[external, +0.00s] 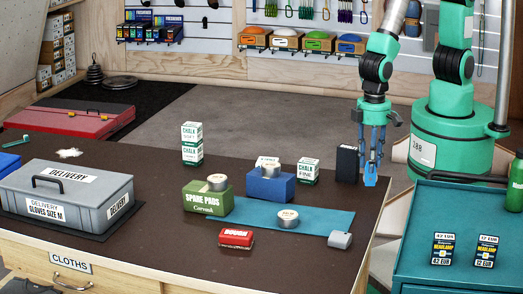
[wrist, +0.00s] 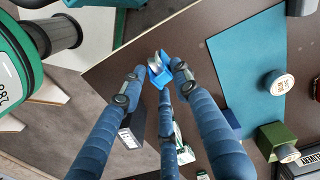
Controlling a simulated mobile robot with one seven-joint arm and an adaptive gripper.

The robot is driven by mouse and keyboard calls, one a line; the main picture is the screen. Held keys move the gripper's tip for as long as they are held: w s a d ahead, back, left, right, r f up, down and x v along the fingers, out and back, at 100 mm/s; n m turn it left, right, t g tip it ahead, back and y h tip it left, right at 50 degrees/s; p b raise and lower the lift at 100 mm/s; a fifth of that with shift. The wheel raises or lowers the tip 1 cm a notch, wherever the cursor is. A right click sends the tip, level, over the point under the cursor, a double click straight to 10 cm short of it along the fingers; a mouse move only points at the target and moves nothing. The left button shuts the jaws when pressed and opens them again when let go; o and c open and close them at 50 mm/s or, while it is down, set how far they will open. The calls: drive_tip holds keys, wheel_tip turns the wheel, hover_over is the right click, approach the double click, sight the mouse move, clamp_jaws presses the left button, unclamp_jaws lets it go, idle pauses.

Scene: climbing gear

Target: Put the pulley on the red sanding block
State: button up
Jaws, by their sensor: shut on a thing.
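The pulley (external: 370,180) is a small blue piece; the wrist view shows it with a silvery metal part (wrist: 156,68). My gripper (external: 371,160) has blue fingers pointing down and closed around the pulley. In the wrist view the fingertips (wrist: 160,75) meet around it. It hangs by the table's right edge, in front of a black box. The red sanding block (external: 236,239), with white lettering on its side, lies near the table's front, left of my gripper. Its top looks clear.
A teal mat (external: 325,219) lies between, with a round tin (external: 288,218) on it and a grey block (external: 340,239) at its front edge. Green (external: 207,201) and blue (external: 270,185) blocks carry tins. A black box (external: 347,164) stands close behind my gripper.

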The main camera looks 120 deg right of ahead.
drive_tip(key=w+a+r+n+p, duration=0.1)
drive_tip(key=w+r+p, duration=0.2)
drive_tip(key=w, duration=2.7)
drive_tip(key=shift+n+p, duration=0.4)
drive_tip(key=shift+p, duration=2.5)
drive_tip(key=shift+w+a, duration=0.1)
drive_tip(key=shift+w, duration=0.05)
hover_over(236, 232)
drive_tip(key=shift+f, duration=0.7)
drive_tip(key=shift+f, duration=0.1)
drive_tip(key=shift+f, duration=1.65)
drive_tip(key=shift+f, duration=0.1)
